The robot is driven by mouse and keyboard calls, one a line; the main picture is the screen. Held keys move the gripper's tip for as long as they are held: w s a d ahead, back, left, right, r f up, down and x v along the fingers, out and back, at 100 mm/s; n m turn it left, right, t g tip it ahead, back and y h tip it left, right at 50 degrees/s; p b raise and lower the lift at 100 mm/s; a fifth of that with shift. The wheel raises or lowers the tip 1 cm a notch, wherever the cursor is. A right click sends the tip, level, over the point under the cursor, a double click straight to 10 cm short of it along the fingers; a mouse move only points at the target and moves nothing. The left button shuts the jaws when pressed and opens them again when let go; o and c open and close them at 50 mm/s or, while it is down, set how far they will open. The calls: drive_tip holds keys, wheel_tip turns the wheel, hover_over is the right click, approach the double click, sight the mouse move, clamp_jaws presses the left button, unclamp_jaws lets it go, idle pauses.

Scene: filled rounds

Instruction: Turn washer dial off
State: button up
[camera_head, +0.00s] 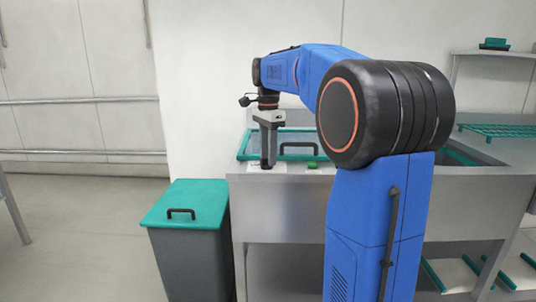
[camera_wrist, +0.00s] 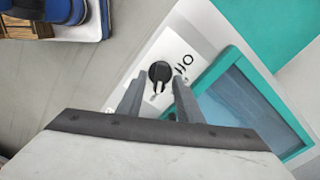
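The black washer dial (camera_wrist: 160,72) shows in the wrist view on a white panel (camera_wrist: 171,48), with dark lettering that looks like "Off" beside it. My gripper (camera_wrist: 157,84) is open, with one finger to each side of the dial's lower part in that view. I cannot tell whether the fingers touch it. In the head view my gripper (camera_head: 267,163) points down at the front left of the washer top, and the dial is hidden there. The washer's teal-framed window (camera_wrist: 240,100) is right of the dial.
A grey bin with a teal lid (camera_head: 187,204) stands left of the steel counter (camera_head: 285,200). A black handle (camera_head: 299,148) and a small green block (camera_head: 313,166) are right of my gripper. A wire shelf (camera_head: 497,131) is at the right. Open floor lies at the left.

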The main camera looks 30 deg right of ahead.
clamp_jaws()
drive_tip(key=shift+n, duration=0.3)
drive_tip(key=n, duration=0.5)
drive_tip(key=shift+w, duration=0.1)
drive_tip(key=n, duration=0.5)
drive_tip(key=shift+a+n, duration=0.1)
drive_tip(key=shift+n, duration=0.3)
drive_tip(key=n, duration=0.6)
drive_tip(key=shift+w+a, duration=0.1)
drive_tip(key=n, duration=0.6)
drive_tip(key=shift+a, duration=0.1)
drive_tip(key=shift+n, duration=0.4)
